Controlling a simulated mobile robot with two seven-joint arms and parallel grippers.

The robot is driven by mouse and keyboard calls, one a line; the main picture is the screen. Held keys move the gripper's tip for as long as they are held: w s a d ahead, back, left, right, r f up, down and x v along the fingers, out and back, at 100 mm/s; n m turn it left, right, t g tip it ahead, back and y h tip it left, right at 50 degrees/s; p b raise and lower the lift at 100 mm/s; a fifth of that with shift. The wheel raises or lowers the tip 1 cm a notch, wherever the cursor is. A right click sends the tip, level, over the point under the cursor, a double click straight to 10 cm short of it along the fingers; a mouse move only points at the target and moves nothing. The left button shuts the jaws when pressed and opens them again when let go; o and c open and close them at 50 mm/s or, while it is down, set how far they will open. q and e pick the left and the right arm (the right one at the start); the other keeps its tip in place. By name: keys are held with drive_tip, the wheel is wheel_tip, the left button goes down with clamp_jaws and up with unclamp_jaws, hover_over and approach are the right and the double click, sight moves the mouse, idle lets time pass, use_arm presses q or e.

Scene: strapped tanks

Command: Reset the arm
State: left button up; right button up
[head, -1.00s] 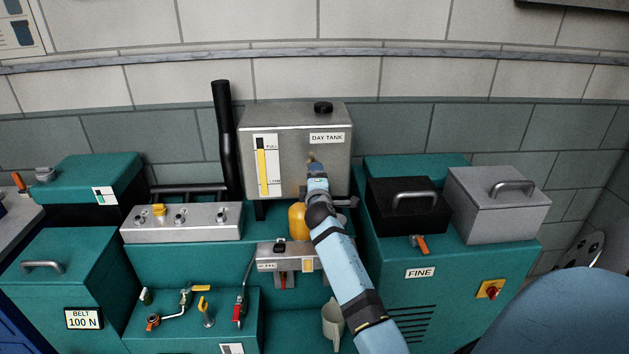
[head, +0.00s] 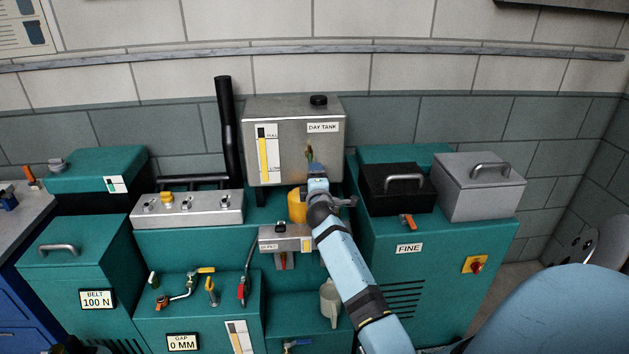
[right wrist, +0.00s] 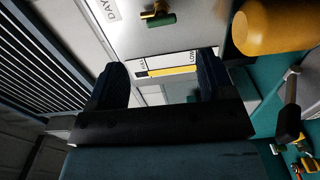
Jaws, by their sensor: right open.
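My right arm (head: 349,264) reaches up from the bottom of the head view to the front of the metal day tank (head: 285,142). In the right wrist view my right gripper (right wrist: 160,76) has its two dark fingers spread apart, with nothing held between them. The yellow level gauge (right wrist: 170,71) shows beyond the gap. In the head view the wrist hides the fingers. A brass valve with a green handle (right wrist: 158,18) is on the tank near the gripper.
A yellow cylinder (head: 296,207) is close beside my right wrist. The black lidded box (head: 397,195) and grey lidded box (head: 478,190) stand to the right on a teal cabinet (head: 440,252). A small manifold with a label (head: 286,240) and a pale jug (head: 329,302) are below.

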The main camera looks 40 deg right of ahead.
drive_tip(key=shift+d+f, duration=0.1)
idle(0.5)
drive_tip(key=s+a+f+m+y+p, duration=0.1)
drive_tip(key=s+a+f+y+p, duration=0.1)
drive_tip(key=s+a+f+y, duration=0.45)
drive_tip(key=s+a+f+m+g+y+p, duration=0.1)
drive_tip(key=s+a+f+m+p, duration=0.15)
drive_tip(key=s+a, duration=0.8)
drive_tip(key=s+a+f+y+p, duration=0.3)
drive_tip(key=s+a+f+y, duration=0.15)
drive_tip(key=a, duration=0.75)
drive_tip(key=s+a+f+m+g+y+p, duration=0.1)
drive_tip(key=s+a+m+g+y, duration=0.1)
drive_tip(key=s+a, duration=0.7)
drive_tip(key=s+m, duration=0.1)
drive_tip(key=s, duration=0.1)
drive_tip(key=shift+s+a+y, duration=0.3)
drive_tip(key=shift+s+a, duration=0.05)
drive_tip(key=shift+s, duration=0.05)
drive_tip(key=shift+m, duration=0.25)
